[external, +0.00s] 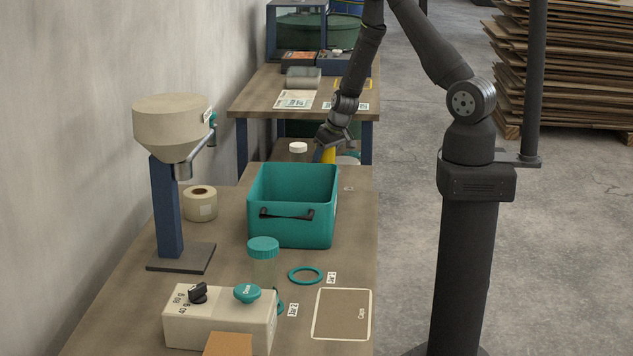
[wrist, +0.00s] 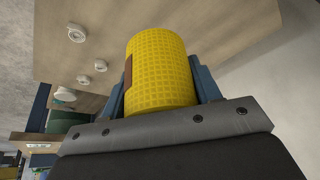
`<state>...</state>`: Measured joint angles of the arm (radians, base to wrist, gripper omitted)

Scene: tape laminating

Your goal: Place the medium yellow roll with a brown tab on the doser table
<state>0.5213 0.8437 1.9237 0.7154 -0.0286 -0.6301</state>
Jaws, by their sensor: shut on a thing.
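My gripper (external: 332,139) is shut on the yellow roll (external: 328,155), which has a textured surface and a brown tab (wrist: 128,72) on its left side in the wrist view. In the wrist view the roll (wrist: 162,65) sits between the two blue fingers. In the external view it shows behind the far rim of the teal crate, near the far end of the doser table (external: 225,270); its lower part is hidden. I cannot tell how high it is above any surface.
On the doser table stand the hopper doser (external: 172,125), a beige tape roll (external: 200,204), the teal crate (external: 291,228), a teal-lidded jar (external: 263,265), a teal ring (external: 305,275) and a control box (external: 218,315). Another table (external: 255,95) stands behind.

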